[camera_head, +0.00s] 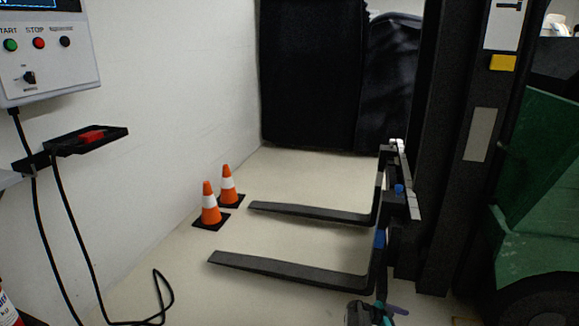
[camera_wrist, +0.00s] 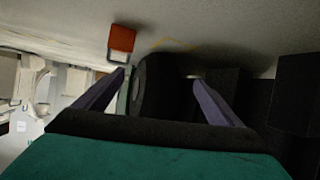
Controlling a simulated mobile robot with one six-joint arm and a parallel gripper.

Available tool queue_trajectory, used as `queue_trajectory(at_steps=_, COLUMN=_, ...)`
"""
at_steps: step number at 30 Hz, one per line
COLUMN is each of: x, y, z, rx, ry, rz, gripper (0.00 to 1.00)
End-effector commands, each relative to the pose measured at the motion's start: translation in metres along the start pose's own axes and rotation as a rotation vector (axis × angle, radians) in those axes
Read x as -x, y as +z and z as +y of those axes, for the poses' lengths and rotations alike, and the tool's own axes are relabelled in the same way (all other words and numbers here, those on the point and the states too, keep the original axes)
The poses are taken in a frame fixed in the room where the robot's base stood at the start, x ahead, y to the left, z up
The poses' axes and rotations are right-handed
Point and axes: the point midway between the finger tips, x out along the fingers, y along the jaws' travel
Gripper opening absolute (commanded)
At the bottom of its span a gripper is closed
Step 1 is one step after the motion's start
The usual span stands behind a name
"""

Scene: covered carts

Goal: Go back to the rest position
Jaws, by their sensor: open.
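My gripper (camera_head: 390,312) shows only in part at the bottom edge of the head view, with small teal and purple pieces, low in front of the forklift's mast. In the wrist view its two purple fingers (camera_wrist: 158,78) stand wide apart, open. Nothing is held between them. A dark rounded shape (camera_wrist: 152,85) shows beyond the gap; I cannot tell what it is. The rest of my arm is mostly out of view.
A forklift mast (camera_head: 452,150) and green body (camera_head: 545,185) stand at right, with two low forks (camera_head: 290,268) pointing left. Two orange cones (camera_head: 210,205) stand near the wall. A control box (camera_head: 45,55), small black shelf (camera_head: 110,142) and hanging cables (camera_head: 68,200) are at left.

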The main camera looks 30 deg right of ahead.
Motion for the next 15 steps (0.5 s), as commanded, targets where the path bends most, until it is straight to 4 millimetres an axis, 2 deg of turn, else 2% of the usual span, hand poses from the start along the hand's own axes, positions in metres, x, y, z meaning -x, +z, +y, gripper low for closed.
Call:
queue_trajectory(at_steps=1, x=0.023, y=-0.004, z=-0.001, rx=0.012, ry=-0.017, rz=-0.009, gripper=0.89)
queue_trajectory(at_steps=8, x=0.100, y=0.011, z=-0.002, rx=0.064, ry=-0.073, rz=-0.061, gripper=0.89)
queue_trajectory(at_steps=15, x=0.178, y=0.027, z=0.013, rx=0.161, ry=-0.121, rz=-0.126, gripper=0.89)
